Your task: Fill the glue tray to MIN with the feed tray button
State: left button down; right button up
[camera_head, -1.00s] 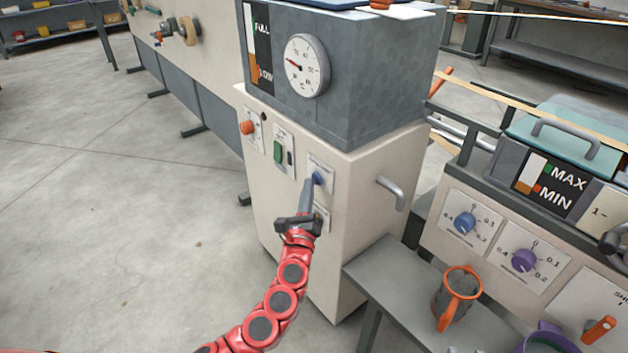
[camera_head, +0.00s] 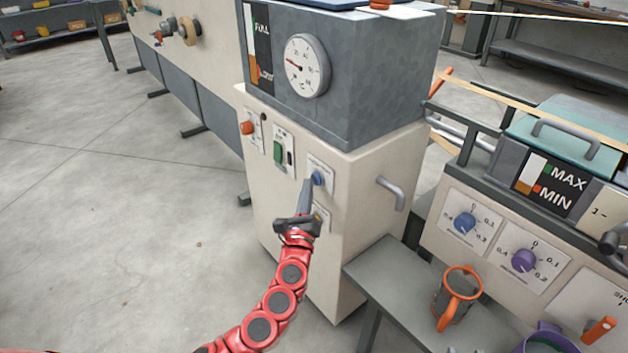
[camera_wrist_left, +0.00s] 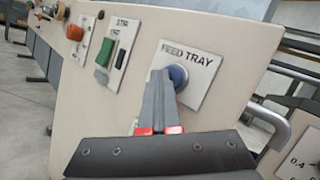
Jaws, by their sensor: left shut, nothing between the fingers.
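The blue feed tray button (camera_head: 319,178) sits on a white plate on the front of the beige cabinet. In the left wrist view the button (camera_wrist_left: 178,77) shows beside the words FEED TRAY. My left gripper (camera_head: 308,186) is shut and empty, its fingertips at the button; they appear to touch it, but how far it is pressed I cannot tell. The glue tray (camera_head: 555,150) is at the right under a teal lid. Its level gauge (camera_head: 544,186) has MAX and MIN marks, with an orange-brown column low on it near MIN. My right gripper is not in view.
A green switch (camera_head: 279,151) and an orange knob (camera_head: 247,127) are left of the button. A grey tank with a dial (camera_head: 307,66) tops the cabinet. A cabinet handle (camera_head: 391,192) and an orange-rimmed pot (camera_head: 457,298) are to the right. The floor at left is clear.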

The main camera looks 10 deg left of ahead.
pick_arm(q)
jog(key=shift+s+a, duration=0.4)
jog(key=shift+s, duration=0.15)
jog(key=shift+s+a+p, duration=0.25)
jog(key=shift+s+a, duration=0.55)
jog(key=shift+s, duration=0.2)
jog(key=shift+s+a+p, duration=0.25)
jog(key=shift+s+a, duration=0.5)
jog(key=shift+s, duration=0.25)
